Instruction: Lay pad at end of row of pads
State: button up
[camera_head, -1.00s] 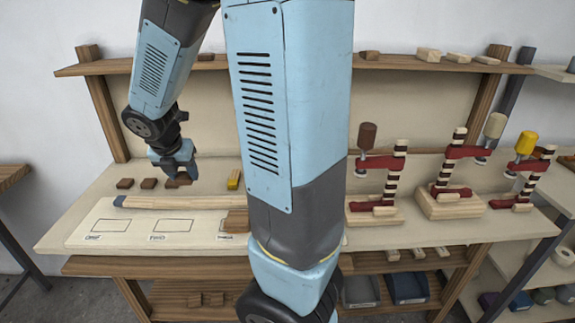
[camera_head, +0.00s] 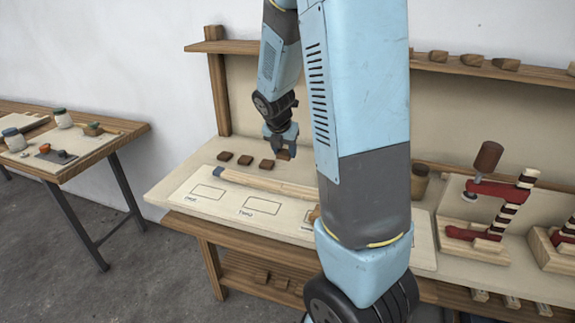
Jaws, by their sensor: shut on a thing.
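Three small dark brown pads, the left one (camera_head: 225,156), the middle one (camera_head: 246,159) and the right one (camera_head: 267,164), lie in a row on the pale bench top. My gripper (camera_head: 284,149) points down just right of the row, shut on a brown pad (camera_head: 284,155). The held pad is partly covered by the fingers. It is low over the bench; I cannot tell whether it touches the surface.
A pale board (camera_head: 225,204) with marked rectangles lies in front of the row, with a long wooden strip (camera_head: 265,183) along its back edge. My upper arm hides the bench right of my gripper. Red clamps (camera_head: 490,190) stand farther right. A side table (camera_head: 75,150) with jars is at left.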

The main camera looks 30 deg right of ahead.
send_over(289, 171)
jog(key=f, duration=0.5)
jog(key=shift+s+a+f, duration=0.2)
jog(key=shift+a, duration=0.15)
jog(key=shift+f, duration=1.5)
jog(key=shift+s+f, duration=0.1)
jog(key=shift+f, duration=0.1)
